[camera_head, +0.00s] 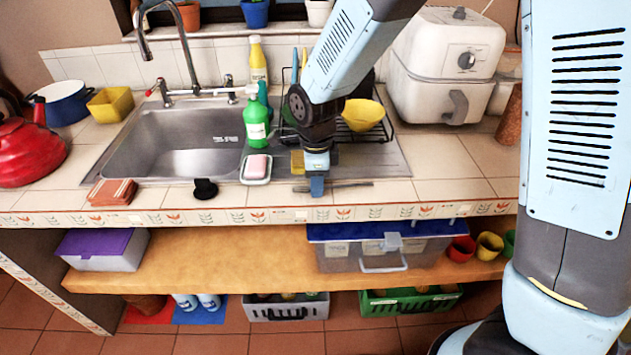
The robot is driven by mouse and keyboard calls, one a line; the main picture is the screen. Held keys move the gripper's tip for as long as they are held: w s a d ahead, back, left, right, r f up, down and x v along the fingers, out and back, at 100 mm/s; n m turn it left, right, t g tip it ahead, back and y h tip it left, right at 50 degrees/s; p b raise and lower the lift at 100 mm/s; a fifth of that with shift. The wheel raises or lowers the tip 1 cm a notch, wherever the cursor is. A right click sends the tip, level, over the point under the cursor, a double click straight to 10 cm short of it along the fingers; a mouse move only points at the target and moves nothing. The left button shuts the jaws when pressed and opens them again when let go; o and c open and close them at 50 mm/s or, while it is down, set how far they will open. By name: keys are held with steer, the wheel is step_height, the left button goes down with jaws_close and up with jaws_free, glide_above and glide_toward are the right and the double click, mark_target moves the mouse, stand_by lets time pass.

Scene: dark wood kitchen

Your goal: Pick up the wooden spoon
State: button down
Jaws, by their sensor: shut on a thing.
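My gripper (317,188) points down at the front part of the tiled counter, in front of the dish rack. It is shut on a thin, dark, stick-like thing, which I take to be the wooden spoon (350,185). The spoon lies level, left to right, with its ends showing on both sides of my fingers. The fingers hide its middle. I cannot tell whether it touches the counter.
A pink soap in a white dish (256,170), a green bottle (256,122) and a black item (205,188) are left of my gripper. The dish rack (378,133) with a yellow bowl (362,114) stands behind. A white air fryer (445,65) is at right. The counter right of the spoon is clear.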

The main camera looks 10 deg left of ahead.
steer(key=shift+s+f, duration=0.1)
steer(key=shift+f, duration=0.3)
steer(key=shift+s+d+f, duration=0.2)
steer(key=shift+f, duration=0.05)
steer(key=c, duration=0.9)
jaws_free()
steer(key=shift+f, duration=0.1)
steer(key=shift+a, duration=0.1)
steer(key=shift+a+r, duration=0.1)
steer(key=shift+r, duration=0.3)
steer(key=shift+w+r, duration=0.15)
steer(key=shift+r, duration=3.05)
steer(key=shift+w+r, duration=0.1)
steer(key=shift+r, duration=3.05)
